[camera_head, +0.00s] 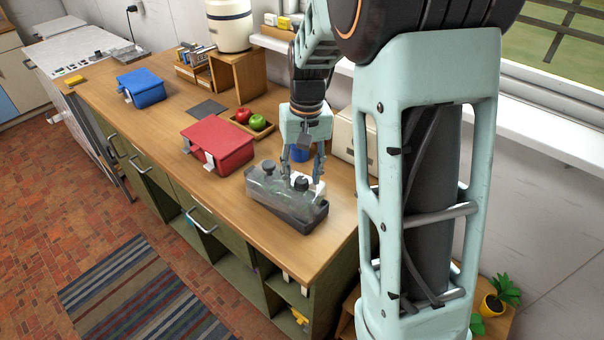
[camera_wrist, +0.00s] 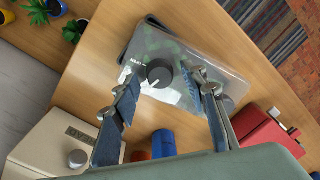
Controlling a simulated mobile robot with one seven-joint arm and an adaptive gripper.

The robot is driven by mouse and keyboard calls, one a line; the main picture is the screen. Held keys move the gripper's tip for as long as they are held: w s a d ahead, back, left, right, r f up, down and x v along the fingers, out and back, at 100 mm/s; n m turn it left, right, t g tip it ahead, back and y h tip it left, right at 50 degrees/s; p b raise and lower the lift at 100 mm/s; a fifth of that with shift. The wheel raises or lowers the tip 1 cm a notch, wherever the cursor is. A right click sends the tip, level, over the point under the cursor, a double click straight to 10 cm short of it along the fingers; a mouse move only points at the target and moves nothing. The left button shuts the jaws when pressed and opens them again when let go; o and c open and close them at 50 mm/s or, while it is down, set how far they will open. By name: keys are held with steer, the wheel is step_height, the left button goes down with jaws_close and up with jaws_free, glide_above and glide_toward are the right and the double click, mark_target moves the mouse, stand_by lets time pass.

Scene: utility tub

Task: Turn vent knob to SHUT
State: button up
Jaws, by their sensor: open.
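The utility tub (camera_head: 262,190) sits on the wooden counter near its front edge, with a clear lid and a dark base. The black round vent knob (camera_wrist: 159,74) is on the lid; it also shows in the head view (camera_head: 301,184). Its white pointer line aims toward the lower left in the wrist view. A small white label, seemingly SHUT (camera_wrist: 138,63), lies to the knob's upper left. My gripper (camera_wrist: 166,78) is open, its fingers on either side of the knob with visible gaps. A second dark knob (camera_head: 267,165) is at the lid's far end.
A red box (camera_head: 218,145) stands close to the tub, and a blue box (camera_head: 141,88) is farther left. A blue cup (camera_wrist: 164,142) and a cream box (camera_wrist: 62,150) are close behind the tub. A tray with apples (camera_head: 262,126) is at the back.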

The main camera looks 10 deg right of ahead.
mark_target(304, 178)
steer(key=shift+f, duration=0.15)
steer(key=shift+c, duration=0.4)
jaws_close()
steer(key=shift+n+b, duration=0.45)
steer(key=shift+n, duration=1.85)
steer(key=shift+o, duration=0.4)
jaws_free()
step_height(304, 178, up, 12)
steer(key=shift+d, duration=0.25)
